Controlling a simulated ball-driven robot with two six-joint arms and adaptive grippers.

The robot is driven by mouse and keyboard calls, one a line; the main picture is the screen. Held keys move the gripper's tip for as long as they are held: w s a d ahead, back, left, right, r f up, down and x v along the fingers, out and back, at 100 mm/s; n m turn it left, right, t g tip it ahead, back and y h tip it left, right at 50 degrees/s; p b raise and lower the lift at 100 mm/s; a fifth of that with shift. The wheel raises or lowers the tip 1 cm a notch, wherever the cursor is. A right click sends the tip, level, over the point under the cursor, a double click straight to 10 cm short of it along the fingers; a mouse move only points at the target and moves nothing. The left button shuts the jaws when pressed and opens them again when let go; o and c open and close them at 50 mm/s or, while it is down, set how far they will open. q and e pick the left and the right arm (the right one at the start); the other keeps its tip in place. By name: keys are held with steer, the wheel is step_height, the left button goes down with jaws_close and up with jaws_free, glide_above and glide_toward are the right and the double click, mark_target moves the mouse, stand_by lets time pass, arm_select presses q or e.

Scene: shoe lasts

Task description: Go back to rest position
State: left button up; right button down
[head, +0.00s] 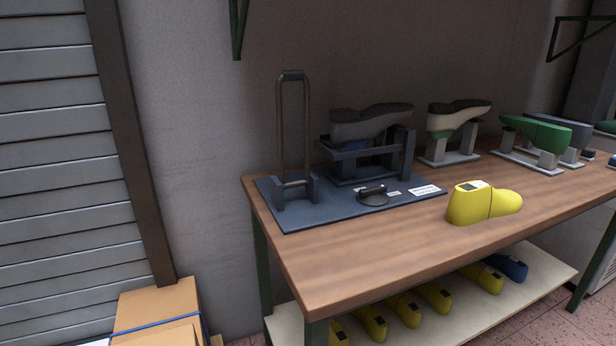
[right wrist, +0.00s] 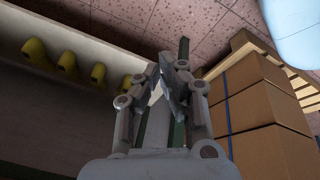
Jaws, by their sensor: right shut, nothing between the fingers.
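My right gripper (right wrist: 170,80) shows in the right wrist view, with its fingertips together and nothing between them. It is in front of the bench's green leg and between the lower shelf and some cardboard boxes. It touches no object that I can see. Neither gripper shows in the head view, and my left gripper is in no view. A yellow shoe last (head: 484,203) lies on the wooden bench (head: 340,260), near its front edge. A dark blue fixture plate (head: 340,211) with a tall handle frame (head: 292,130) stands at the bench's left end.
Several lasts on stands, one of them green (head: 538,132), line the back of the bench. Yellow lasts (head: 438,297) lie on the lower shelf (head: 500,310). Cardboard boxes (right wrist: 262,105) stand close on the right in the wrist view. A shutter (head: 50,150) is at the left.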

steer(key=s+f+m+g, duration=0.1)
steer(key=s+f+m, duration=0.2)
steer(key=s, duration=0.7)
steer(key=s+a+f+m+h+b, duration=0.1)
steer(key=s+f+m, duration=0.2)
steer(key=s, duration=0.7)
steer(key=s+a+f+m+g, duration=0.1)
steer(key=s+f+m, duration=0.2)
steer(key=s+f, duration=0.4)
steer(key=shift+s+a+g+h+b, duration=0.15)
steer(key=shift+s+g+h+b, duration=0.2)
steer(key=shift+s, duration=1.2)
